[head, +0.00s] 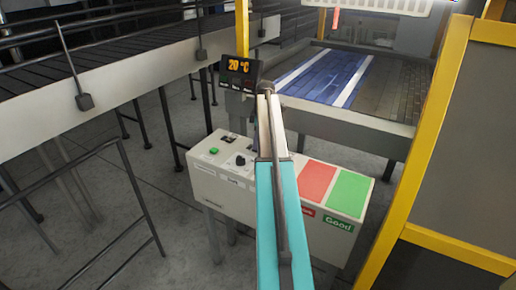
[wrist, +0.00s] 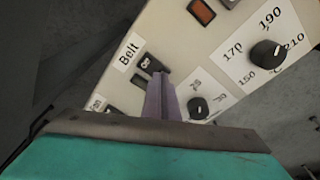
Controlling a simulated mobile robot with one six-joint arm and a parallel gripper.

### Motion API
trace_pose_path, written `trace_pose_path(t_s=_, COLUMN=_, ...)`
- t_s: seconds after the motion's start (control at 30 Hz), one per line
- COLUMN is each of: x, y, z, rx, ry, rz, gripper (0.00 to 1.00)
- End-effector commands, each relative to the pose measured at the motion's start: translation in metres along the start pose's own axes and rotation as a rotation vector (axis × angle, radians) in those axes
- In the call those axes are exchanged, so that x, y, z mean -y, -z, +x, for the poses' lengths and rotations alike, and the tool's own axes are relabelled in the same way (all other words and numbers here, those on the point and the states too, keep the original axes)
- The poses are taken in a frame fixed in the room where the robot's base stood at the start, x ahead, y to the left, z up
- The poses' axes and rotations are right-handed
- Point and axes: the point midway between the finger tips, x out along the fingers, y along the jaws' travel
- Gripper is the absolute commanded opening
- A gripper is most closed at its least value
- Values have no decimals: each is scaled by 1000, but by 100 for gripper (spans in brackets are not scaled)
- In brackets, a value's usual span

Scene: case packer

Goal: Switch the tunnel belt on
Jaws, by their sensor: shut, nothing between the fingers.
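In the wrist view, the belt switch (wrist: 148,63) is a small dark piece with pale lettering beside the printed "Belt" label on a beige control panel (wrist: 228,45). My gripper (wrist: 158,76) is shut and empty, its purple fingertips overlapping the lower edge of the switch. I cannot tell whether they touch it, and the fingers hide part of the area. In the head view, a beige control box (head: 200,180) stands below the belt, and my arm covers part of it. The blue tunnel belt (head: 325,78) with white stripes lies behind.
In the wrist view, a black dial (wrist: 267,54), a smaller knob (wrist: 198,107) and an orange-red switch (wrist: 202,12) sit nearby. In the head view, a display (head: 239,66) reads 20 °C. Red (head: 317,180) and green (head: 348,193) pads lie right. A yellow frame (head: 425,130) bounds the right side.

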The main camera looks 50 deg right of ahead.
Motion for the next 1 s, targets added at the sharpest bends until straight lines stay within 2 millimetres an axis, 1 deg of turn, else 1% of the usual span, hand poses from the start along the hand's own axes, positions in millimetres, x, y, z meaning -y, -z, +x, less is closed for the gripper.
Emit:
trace_pose_path(t_s=0.23, x=0, y=-1, z=3, rx=0, ry=0, rz=0, gripper=0)
trace_pose_path(t_s=0.37, x=0, y=-1, z=2, rx=1, ry=0, rz=0, gripper=0)
trace_pose_path(t_s=1.0, x=0, y=4, z=-30, rx=0, ry=0, rz=0, gripper=0)
